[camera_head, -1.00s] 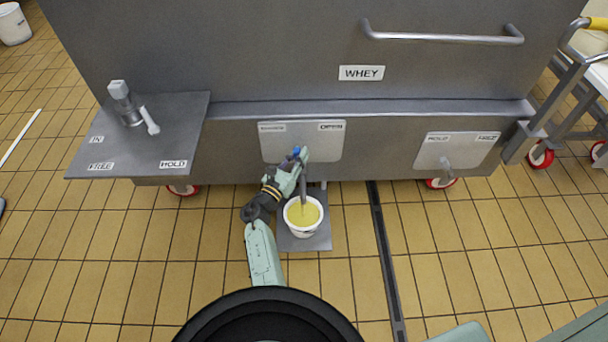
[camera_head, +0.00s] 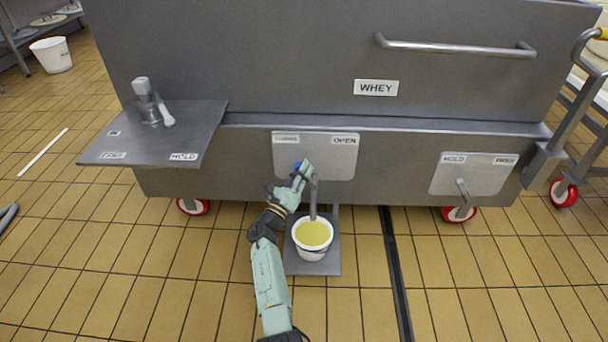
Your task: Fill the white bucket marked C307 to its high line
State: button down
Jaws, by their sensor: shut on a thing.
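A white bucket (camera_head: 312,253) stands upright on a grey plate (camera_head: 332,264) on the floor, under a grey spout (camera_head: 313,198) of the whey vat. Yellow liquid (camera_head: 313,233) fills much of it, its surface below the rim. The bucket's marking and high line cannot be read. My gripper (camera_head: 299,171) is shut on a small blue-ended valve handle (camera_head: 297,166), mostly hidden by the fingers. It is in front of the valve panel (camera_head: 330,157), left of the spout. The panel's right label reads OPEN; its left label is hard to read. Whether liquid is flowing cannot be told.
A steel shelf (camera_head: 145,143) with a tap sticks out at the left. A second panel (camera_head: 470,174) with a small lever is at the right. A dark floor channel (camera_head: 395,275) runs right of the bucket. Another white bucket (camera_head: 52,56) stands far left. A wheeled trolley (camera_head: 580,125) is at right.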

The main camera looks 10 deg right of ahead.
jog(key=shift+a+f+n, duration=0.2)
jog(key=shift+a+n, duration=0.05)
jog(key=shift+n, duration=0.25)
jog(key=c, duration=1.5)
grip_release()
jog(key=shift+r, duration=0.1)
notch_tip(320, 180, up, 10)
jog(key=shift+f, duration=0.1)
